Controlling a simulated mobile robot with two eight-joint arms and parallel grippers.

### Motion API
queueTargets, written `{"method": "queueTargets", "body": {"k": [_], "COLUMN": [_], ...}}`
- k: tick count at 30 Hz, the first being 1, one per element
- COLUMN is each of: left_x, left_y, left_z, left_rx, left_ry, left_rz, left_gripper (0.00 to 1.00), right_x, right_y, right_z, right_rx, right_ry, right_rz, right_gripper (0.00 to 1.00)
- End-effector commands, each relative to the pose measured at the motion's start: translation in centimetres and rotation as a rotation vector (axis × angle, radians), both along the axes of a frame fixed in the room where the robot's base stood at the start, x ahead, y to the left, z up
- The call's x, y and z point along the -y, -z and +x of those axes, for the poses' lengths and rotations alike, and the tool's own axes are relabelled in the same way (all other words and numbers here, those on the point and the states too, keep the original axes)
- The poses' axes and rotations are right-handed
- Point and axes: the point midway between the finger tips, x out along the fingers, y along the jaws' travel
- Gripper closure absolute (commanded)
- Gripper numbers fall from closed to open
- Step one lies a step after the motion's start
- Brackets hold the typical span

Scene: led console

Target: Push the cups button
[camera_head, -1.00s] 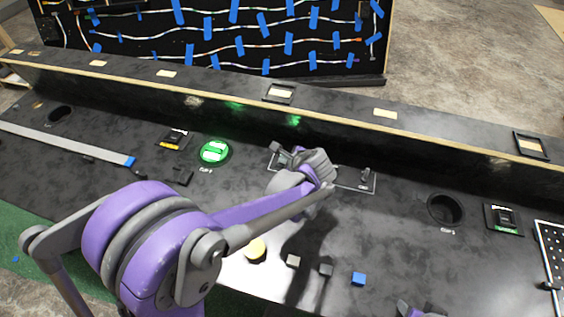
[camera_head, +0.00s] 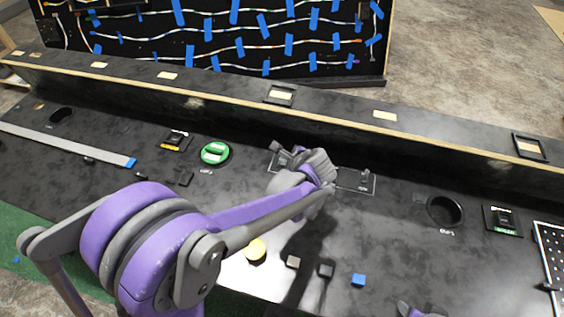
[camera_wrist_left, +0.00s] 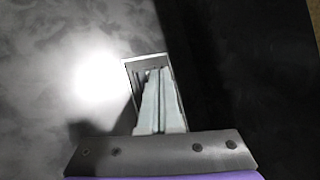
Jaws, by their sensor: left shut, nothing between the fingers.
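My left gripper (camera_head: 318,162) hangs over the middle of the black console, at a white-outlined switch panel (camera_head: 356,181). In the left wrist view the fingers (camera_wrist_left: 158,85) are shut, with nothing between them, over a white-edged rectangle. The head view does not show whether the tips touch the panel. I cannot read which is the cups button.
A green-ringed cup holder (camera_head: 214,153) is left of my gripper; an open round hole (camera_head: 445,210) is to the right. A raised ledge (camera_head: 235,105) runs along the back. A grey strip with a blue end (camera_head: 130,162) lies at left.

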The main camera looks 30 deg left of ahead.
Motion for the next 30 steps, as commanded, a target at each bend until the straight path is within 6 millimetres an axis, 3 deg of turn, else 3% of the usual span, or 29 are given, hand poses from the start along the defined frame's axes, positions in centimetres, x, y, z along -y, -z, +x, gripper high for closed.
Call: {"method": "queueTargets", "body": {"k": [8, 24, 30], "left_x": [0.0, 0.0, 0.0], "left_y": [-0.4, -5.6, -6.0], "left_z": [0.0, 0.0, 0.0], "left_rx": [0.000, 0.001, 0.000], "left_ry": [0.000, -0.001, 0.000], "left_rz": [0.000, 0.000, 0.000], "left_gripper": [1.00, 1.00, 1.00], "right_x": [0.0, 0.0, 0.0], "right_y": [-0.3, -4.3, -4.6], "right_z": [0.0, 0.4, 0.4], "right_rx": [0.001, 0.014, 0.014], "right_ry": [0.000, 0.000, 0.000], "right_rz": [0.000, 0.000, 0.000], "right_gripper": [0.50, 0.50, 0.50]}}
